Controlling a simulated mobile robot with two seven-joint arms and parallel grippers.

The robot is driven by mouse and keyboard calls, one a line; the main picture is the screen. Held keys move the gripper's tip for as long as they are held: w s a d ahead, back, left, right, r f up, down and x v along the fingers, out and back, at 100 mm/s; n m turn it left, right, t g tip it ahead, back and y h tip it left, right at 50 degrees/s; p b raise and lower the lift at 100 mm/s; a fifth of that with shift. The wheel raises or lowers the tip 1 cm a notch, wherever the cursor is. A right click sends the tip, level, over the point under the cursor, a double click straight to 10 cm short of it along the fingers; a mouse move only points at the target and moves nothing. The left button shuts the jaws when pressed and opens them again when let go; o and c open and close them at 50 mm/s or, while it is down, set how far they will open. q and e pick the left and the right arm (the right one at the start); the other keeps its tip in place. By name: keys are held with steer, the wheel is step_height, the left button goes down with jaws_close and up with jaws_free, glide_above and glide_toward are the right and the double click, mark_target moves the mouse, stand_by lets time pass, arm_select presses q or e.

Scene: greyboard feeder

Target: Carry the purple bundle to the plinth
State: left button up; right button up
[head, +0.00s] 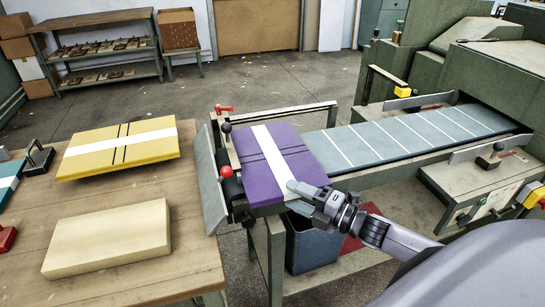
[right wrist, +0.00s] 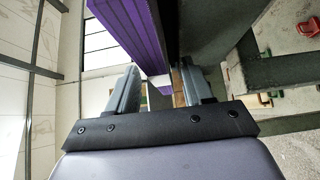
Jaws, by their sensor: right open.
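The purple bundle (head: 260,148) has a white band across it and dark cords. It lies flat at the near end of the feeder. My right gripper (head: 296,194) is open at the bundle's near right edge, by the white band. In the right wrist view the purple bundle (right wrist: 130,30) reaches in between the two open fingers (right wrist: 160,72); I cannot tell whether they touch it. A pale, bare block (head: 108,237) lies on the wooden table and may be the plinth. My left gripper is out of view.
The wooden table (head: 180,215) also holds a yellow bundle (head: 120,146) and a black-handled tool (head: 38,158). A grey upright plate (head: 210,180) and a red knob (head: 226,171) stand at the feeder's left end. The belt (head: 400,135) is clear. A dark bin (head: 312,245) sits below.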

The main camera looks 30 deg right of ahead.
steer(key=shift+w+a, duration=0.1)
steer(key=shift+w, duration=0.1)
steer(key=shift+c, duration=0.3)
jaws_close()
steer(key=shift+r, duration=0.2)
